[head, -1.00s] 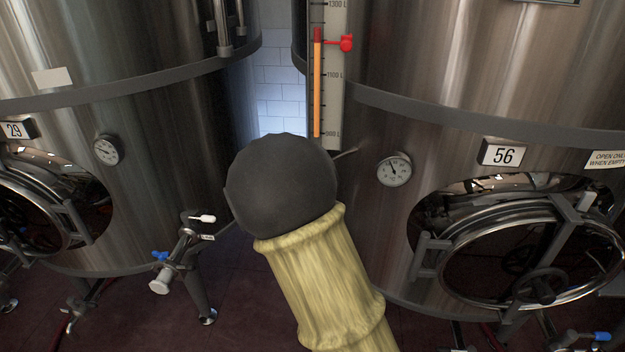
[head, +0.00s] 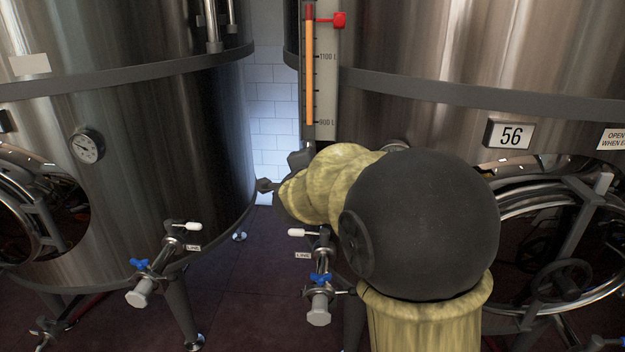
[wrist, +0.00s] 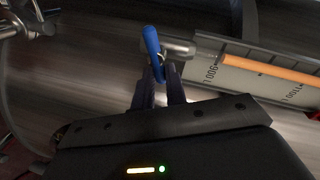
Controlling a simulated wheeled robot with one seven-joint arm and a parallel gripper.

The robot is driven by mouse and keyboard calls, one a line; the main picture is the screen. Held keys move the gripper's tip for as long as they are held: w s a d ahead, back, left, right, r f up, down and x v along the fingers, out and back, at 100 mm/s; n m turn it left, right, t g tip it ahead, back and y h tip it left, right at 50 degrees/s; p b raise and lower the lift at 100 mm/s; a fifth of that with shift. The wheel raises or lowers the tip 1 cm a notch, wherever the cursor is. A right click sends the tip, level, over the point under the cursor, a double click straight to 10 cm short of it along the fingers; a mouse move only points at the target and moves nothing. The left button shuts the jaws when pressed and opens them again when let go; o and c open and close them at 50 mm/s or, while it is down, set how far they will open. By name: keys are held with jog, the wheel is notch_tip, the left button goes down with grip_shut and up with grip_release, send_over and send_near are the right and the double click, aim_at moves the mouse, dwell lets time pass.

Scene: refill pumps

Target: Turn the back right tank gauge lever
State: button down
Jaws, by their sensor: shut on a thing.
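The tank gauge (head: 327,85) is an upright pale scale with an orange column and a red marker, on the tank (head: 430,60) labelled 56. Its lower end also shows in the wrist view (wrist: 245,72), lying sideways, beside a metal fitting (wrist: 180,48). A blue lever (wrist: 151,48) sits at that fitting. My gripper (wrist: 159,82) has its dark fingers shut on the lower part of the blue lever. In the head view my arm hides the lever and the fingers.
Another steel tank (head: 130,150) with a round dial stands at the left. Two lower valves with white and blue handles show, one at the left (head: 160,262) and one just left of my arm (head: 320,275). A gap with white tiles (head: 273,110) lies between the tanks.

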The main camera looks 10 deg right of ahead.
jog(key=shift+d+f+m+y+b, duration=0.1)
jog(key=shift+f+m+y+b, duration=0.2)
jog(key=shift+m+b, duration=0.7)
jog(key=shift+d+f+m+y+b, duration=0.15)
jog(key=shift+m+y+b, duration=0.15)
jog(key=shift+m+b, duration=0.65)
jog(key=shift+a, duration=0.1)
jog(key=c, duration=1.4)
grip_release()
jog(key=shift+c, duration=0.2)
jog(key=shift+r, duration=0.1)
jog(key=shift+s, duration=0.1)
jog(key=p+v, duration=0.2)
jog(key=v, duration=1.5)
jog(key=shift+s+f, duration=0.25)
